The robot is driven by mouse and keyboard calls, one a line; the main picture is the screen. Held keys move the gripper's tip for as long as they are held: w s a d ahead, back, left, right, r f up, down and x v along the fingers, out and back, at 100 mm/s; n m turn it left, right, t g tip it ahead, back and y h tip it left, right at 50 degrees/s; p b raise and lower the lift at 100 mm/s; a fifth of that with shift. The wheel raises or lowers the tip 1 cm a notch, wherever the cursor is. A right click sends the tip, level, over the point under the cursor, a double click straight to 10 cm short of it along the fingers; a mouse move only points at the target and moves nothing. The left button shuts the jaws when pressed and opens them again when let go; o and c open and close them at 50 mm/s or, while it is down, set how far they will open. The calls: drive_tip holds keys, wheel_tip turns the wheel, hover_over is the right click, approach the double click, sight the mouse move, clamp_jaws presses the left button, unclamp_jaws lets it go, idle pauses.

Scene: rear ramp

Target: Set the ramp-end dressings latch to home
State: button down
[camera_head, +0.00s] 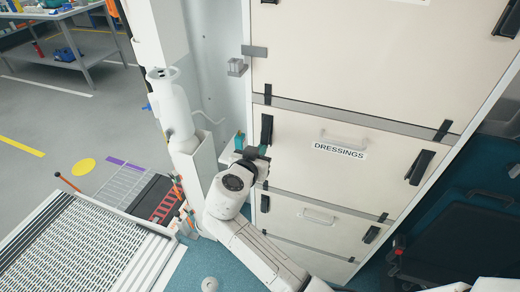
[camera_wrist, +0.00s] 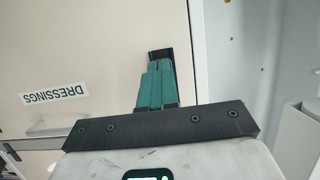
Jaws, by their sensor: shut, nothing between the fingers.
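The dressings drawer front (camera_head: 340,165) is a cream panel with a "DRESSINGS" label and a clear handle. Its black ramp-end latch (camera_head: 266,130) is on the left edge, standing roughly upright along that edge. My gripper (camera_head: 252,156) is just below and left of this latch. In the wrist view, my gripper's teal fingers (camera_wrist: 156,84) are together and empty. They point at the black latch (camera_wrist: 162,55), whose lower part they hide. I cannot tell whether they touch it. The drawer's other latch (camera_head: 420,167) is at the right edge, tilted.
More cream fronts lie above and below, with the lower one (camera_head: 315,225) bearing its own black latches. A ribbed ramp (camera_head: 85,255) is at lower left. A white post (camera_head: 180,110) stands left of my gripper. A dark seat (camera_head: 455,235) is at right.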

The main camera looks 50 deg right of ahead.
drive_tip(key=shift+d+f, duration=0.1)
drive_tip(key=shift+f, duration=0.05)
drive_tip(key=h+b, duration=0.1)
drive_tip(key=b, duration=0.3)
drive_tip(key=h+b, duration=0.1)
drive_tip(key=b, duration=0.3)
drive_tip(key=shift+w+d+f+t+b, duration=0.15)
drive_tip(key=shift+d+f+t+b, duration=0.15)
drive_tip(key=shift+f, duration=0.05)
